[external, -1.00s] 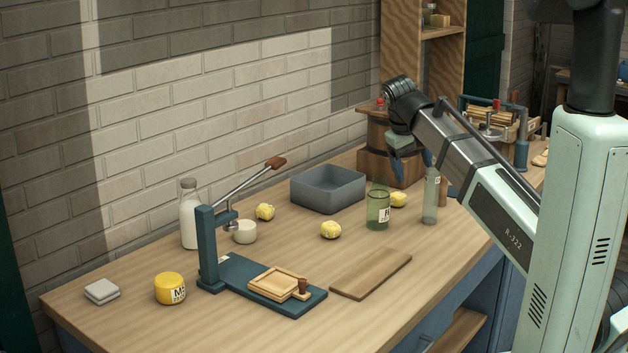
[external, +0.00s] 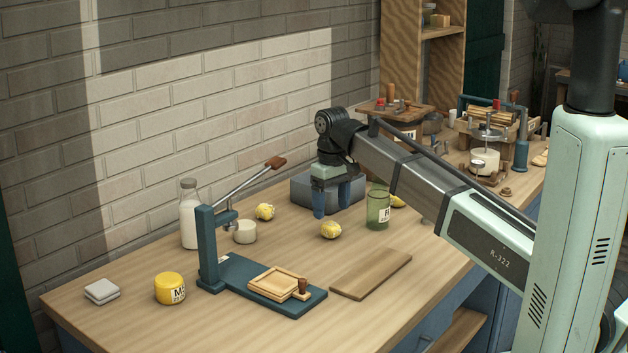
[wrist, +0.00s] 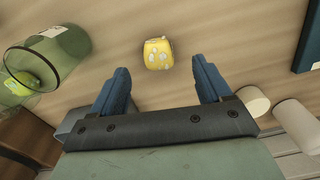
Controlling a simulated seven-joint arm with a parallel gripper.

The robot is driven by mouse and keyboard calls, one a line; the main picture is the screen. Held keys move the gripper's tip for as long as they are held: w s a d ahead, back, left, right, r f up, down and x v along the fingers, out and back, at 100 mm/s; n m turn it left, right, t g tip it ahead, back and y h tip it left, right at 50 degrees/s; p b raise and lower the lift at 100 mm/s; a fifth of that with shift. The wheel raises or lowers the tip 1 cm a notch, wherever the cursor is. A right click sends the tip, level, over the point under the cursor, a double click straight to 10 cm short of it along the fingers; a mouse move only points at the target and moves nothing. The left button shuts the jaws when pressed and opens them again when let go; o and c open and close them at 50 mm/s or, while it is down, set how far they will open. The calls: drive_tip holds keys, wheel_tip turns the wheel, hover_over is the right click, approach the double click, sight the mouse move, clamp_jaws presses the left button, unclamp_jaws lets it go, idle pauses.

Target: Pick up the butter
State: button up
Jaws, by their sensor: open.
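Several yellow butter-like lumps lie on the wooden table. One lump (external: 331,230) is just in front of and below my gripper (external: 332,207) in the external view. Another lump (external: 265,211) lies to the left, and a third (external: 398,202) is partly hidden by the green jar and my arm. In the wrist view, a yellow lump (wrist: 158,54) with pale spots lies just beyond the gap between the two blue fingers of my gripper (wrist: 160,68). The fingers are apart with nothing between them, above the table.
A green glass jar (external: 377,210) stands right of the near lump. A grey bin (external: 301,190) is behind my gripper. A blue lever press (external: 208,250), milk bottle (external: 189,225) and white cup (external: 245,232) stand left. A wooden board (external: 371,274) lies in front.

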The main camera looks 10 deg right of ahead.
sight(331, 224)
drive_tip(key=shift+w+f, duration=0.2)
drive_tip(key=shift+f, duration=3)
drive_tip(key=c, duration=1.1)
